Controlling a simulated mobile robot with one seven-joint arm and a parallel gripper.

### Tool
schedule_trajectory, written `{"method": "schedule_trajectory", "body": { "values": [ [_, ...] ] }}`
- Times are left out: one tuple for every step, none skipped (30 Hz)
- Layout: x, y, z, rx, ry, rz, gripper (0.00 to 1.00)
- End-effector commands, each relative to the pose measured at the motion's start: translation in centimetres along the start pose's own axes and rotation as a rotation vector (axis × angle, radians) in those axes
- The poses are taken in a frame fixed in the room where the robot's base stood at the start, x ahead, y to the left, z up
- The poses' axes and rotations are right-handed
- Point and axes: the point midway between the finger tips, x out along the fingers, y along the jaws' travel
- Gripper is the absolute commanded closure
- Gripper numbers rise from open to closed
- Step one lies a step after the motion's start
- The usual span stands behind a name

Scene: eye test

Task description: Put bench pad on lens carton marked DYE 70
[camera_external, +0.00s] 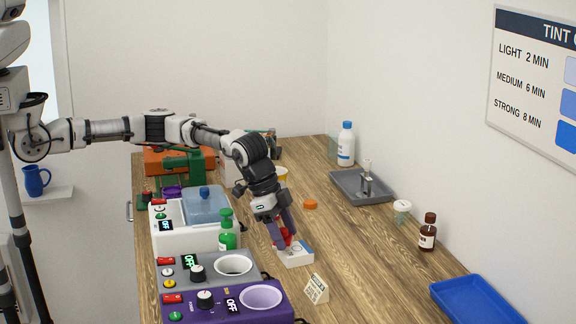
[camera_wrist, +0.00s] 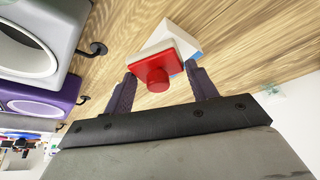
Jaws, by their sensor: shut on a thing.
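My gripper (camera_external: 284,243) points down over the wood bench, its dark purple fingers around a red piece. In the wrist view my gripper (camera_wrist: 161,88) has the red square piece with a round knob (camera_wrist: 152,66) between its fingertips. The red piece also shows in the external view (camera_external: 282,240), partly hidden by a finger. I cannot tell if it is the bench pad. A low white box with a blue end (camera_external: 296,258) lies just below it and shows behind it in the wrist view (camera_wrist: 188,39). Its marking is not readable. I cannot tell whether they touch.
A small tent card (camera_external: 316,288) stands near the white box. A purple device (camera_external: 275,308), a grey device (camera_external: 210,272) and a green bottle (camera_external: 227,236) stand to the left. A brown bottle (camera_external: 428,232) and blue tray (camera_external: 447,290) are at right.

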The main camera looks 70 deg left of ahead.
Motion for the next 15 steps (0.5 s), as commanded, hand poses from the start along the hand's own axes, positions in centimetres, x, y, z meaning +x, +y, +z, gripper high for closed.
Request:
{"method": "schedule_trajectory", "body": {
  "values": [
    [0.4,0.0,0.2,-0.001,-0.001,0.0,0.65],
    [0.7,0.0,0.3,-0.001,-0.001,0.0,0.65],
    [0.9,0.0,0.4,-0.001,0.0,0.001,0.65],
    [1.1,0.0,0.5,-0.001,0.001,0.001,0.65],
    [1.1,0.0,0.5,-0.001,0.001,0.001,0.65],
    [1.2,0.0,0.5,-0.001,0.001,0.001,0.65],
    [1.2,0.0,0.5,-0.001,0.001,0.001,0.65],
    [1.1,0.0,0.5,-0.001,0.001,0.001,0.65],
    [1.1,0.0,0.5,-0.001,0.001,0.001,0.65],
    [1.1,0.0,0.5,-0.001,0.001,0.001,0.65],
    [1.2,0.0,0.5,-0.001,0.001,0.001,0.65],
    [1.2,0.0,0.5,-0.001,0.001,0.001,0.65],
    [1.3,0.0,0.6,-0.002,0.0,0.002,0.65],
    [1.4,0.0,0.6,-0.002,0.0,0.002,0.65],
    [1.6,0.0,0.7,-0.001,0.0,0.002,0.65]
  ]
}}
